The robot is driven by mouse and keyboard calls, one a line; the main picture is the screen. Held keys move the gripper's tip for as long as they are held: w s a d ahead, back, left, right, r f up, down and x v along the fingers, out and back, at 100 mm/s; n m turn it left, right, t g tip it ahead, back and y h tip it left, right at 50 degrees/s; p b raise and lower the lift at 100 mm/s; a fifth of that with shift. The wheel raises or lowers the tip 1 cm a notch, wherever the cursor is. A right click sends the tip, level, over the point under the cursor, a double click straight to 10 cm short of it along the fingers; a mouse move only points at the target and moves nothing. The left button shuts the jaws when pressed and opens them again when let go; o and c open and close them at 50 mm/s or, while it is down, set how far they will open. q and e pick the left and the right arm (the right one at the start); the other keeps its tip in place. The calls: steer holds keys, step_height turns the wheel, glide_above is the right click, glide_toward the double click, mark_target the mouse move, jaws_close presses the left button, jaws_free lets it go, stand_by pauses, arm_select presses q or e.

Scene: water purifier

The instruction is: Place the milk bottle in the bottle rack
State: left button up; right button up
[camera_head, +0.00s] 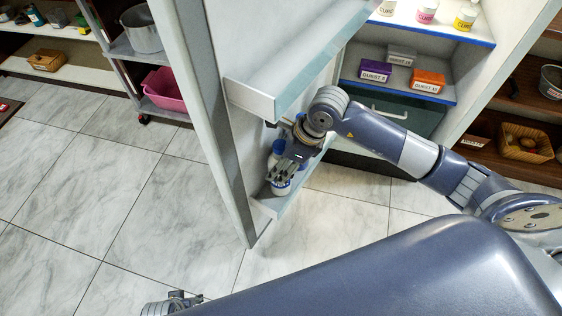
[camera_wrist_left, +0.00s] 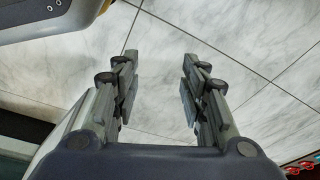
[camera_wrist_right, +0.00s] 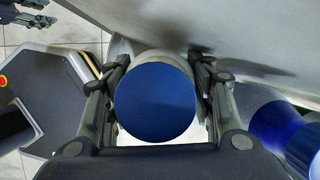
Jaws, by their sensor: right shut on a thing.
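My right gripper (camera_head: 284,172) reaches down at the inner side of the open fridge door. In the right wrist view its fingers are closed around a bottle with a round blue cap (camera_wrist_right: 155,103), which I take as the milk bottle. In the head view the white bottle (camera_head: 281,189) shows below the fingers, at the near end of the low bottle rack (camera_head: 265,206). I cannot tell whether its base rests on the rack. My left gripper (camera_head: 172,303) is low at the bottom edge. In the left wrist view it is open and empty (camera_wrist_left: 158,75) above the floor.
Another blue-capped bottle (camera_wrist_right: 283,127) stands right beside the held one. An upper door shelf (camera_head: 250,98) is above my right gripper. The fridge (camera_head: 390,112) holds boxes and small tubs. A pink basin (camera_head: 165,90) is on a cart. The tiled floor at left is clear.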

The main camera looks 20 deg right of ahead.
steer(key=o, duration=1.2)
arm_select(q)
steer(key=shift+r, duration=0.15)
steer(key=shift+w, duration=0.1)
steer(key=f, duration=0.1)
steer(key=s+f, duration=0.1)
steer(key=f+p, duration=0.1)
steer(key=shift+s+a, duration=0.1)
steer(key=shift+s, duration=0.2)
arm_select(e)
steer(key=v, duration=0.7)
steer(key=shift+d+r, duration=0.1)
steer(key=shift+r, duration=0.2)
